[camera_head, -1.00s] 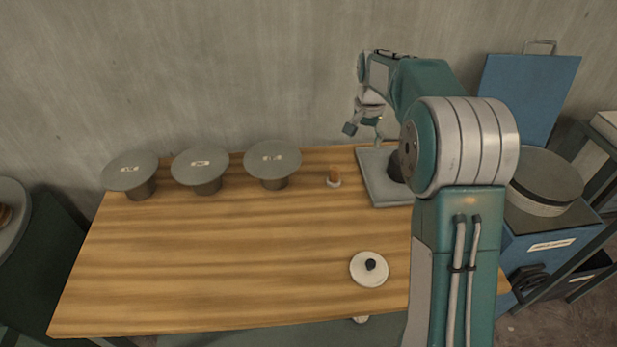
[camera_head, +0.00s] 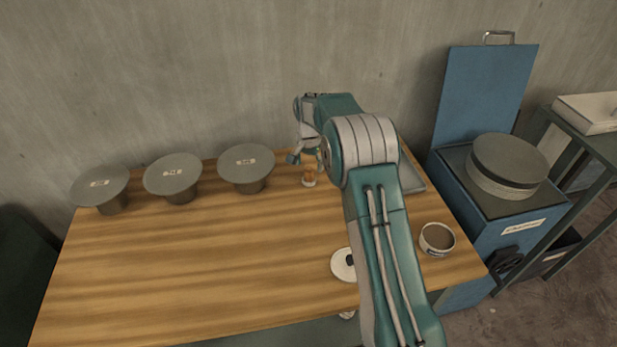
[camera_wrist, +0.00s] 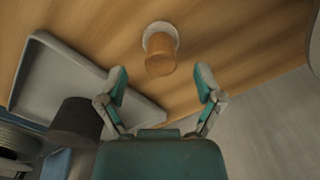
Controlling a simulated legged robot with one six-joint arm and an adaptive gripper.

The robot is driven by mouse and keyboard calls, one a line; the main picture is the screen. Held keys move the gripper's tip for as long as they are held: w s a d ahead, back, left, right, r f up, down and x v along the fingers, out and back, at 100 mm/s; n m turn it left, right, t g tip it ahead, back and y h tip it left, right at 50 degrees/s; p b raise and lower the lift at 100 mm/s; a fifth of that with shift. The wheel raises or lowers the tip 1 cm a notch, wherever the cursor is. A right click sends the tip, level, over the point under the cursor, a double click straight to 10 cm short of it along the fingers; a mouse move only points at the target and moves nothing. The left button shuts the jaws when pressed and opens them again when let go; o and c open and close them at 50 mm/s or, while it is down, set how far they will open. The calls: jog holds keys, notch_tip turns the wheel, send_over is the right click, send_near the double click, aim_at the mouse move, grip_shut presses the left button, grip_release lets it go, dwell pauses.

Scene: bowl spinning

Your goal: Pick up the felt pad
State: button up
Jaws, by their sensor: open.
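The felt pad (camera_head: 309,184) appears to be the small piece with an upright wooden cylinder on a white round base, standing on the wooden table. In the wrist view the pad (camera_wrist: 158,30) shows its wooden top toward me and its pale base behind. My gripper (camera_head: 306,163) is open and empty, just above and behind the pad in the head view. In the wrist view my gripper (camera_wrist: 162,86) has its two fingers spread, with the pad beyond the tips and roughly centred between them. No contact shows.
Three grey discs on stems (camera_head: 247,163) stand to the left. A grey tray (camera_head: 411,178) lies to the right, partly behind my arm; a dark cylinder (camera_wrist: 78,121) is by it. A white disc with a dark knob (camera_head: 342,264) and a round tub (camera_head: 437,238) are nearer. The table's left middle is clear.

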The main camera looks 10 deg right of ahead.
aim_at(309, 169)
notch_tip(309, 169, down, 4)
jog(key=shift+w+r, duration=0.1)
jog(key=shift+w, duration=0.05)
grip_shut()
jog(key=shift+r, duration=0.1)
jog(key=shift+r, duration=0.3)
notch_tip(309, 169, up, 2)
jog(key=shift+r, duration=0.15)
jog(key=s+r, duration=1)
jog(key=s, duration=0.4)
jog(key=shift+d, duration=0.4)
